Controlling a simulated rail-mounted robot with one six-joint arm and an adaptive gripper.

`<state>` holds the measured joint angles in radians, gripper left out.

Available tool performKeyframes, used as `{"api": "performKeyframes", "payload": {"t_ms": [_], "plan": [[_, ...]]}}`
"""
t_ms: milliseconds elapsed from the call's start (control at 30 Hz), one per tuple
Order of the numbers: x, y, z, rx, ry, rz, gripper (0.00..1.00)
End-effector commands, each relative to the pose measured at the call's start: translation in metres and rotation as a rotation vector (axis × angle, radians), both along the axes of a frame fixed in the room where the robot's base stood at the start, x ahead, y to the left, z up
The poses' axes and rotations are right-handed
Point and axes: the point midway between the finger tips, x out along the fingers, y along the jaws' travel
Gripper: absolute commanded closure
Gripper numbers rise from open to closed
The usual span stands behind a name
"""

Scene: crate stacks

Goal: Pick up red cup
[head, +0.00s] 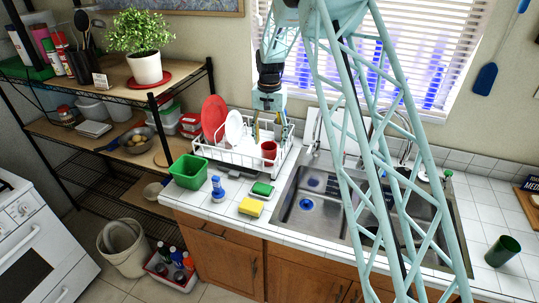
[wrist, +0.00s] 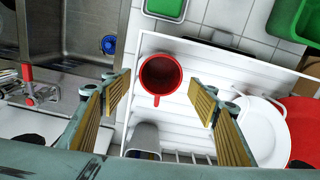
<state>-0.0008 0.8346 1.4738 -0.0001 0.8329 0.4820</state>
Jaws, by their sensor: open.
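The red cup (head: 269,150) stands upright in the white dish rack (head: 226,158), at its right end near the sink. In the wrist view the red cup (wrist: 161,75) is seen from above, with its handle pointing toward the bottom of the picture. My gripper (head: 268,130) is above the rack, just behind the cup in the head view. In the wrist view my gripper (wrist: 160,95) is open, with one padded finger on each side of the cup's line. Both fingers look apart from the cup, and nothing is held.
A grey cup (wrist: 144,138) stands close by in the rack. A red plate (head: 213,118) and a white plate (head: 234,128) stand at the rack's left. The sink (head: 288,205) is to the right.

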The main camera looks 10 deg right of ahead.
Motion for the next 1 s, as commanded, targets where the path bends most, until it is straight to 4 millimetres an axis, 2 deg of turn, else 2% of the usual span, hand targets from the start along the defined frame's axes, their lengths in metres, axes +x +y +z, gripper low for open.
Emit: {"api": "performKeyframes", "payload": {"t_ms": [200,800,1000], "plan": [[0.000,0.000,-0.016,0.000,0.000,0.000,0.45],[0.000,0.000,-0.017,0.000,0.000,0.000,0.45],[0.000,0.000,-0.017,0.000,0.000,0.000,0.64]]}}
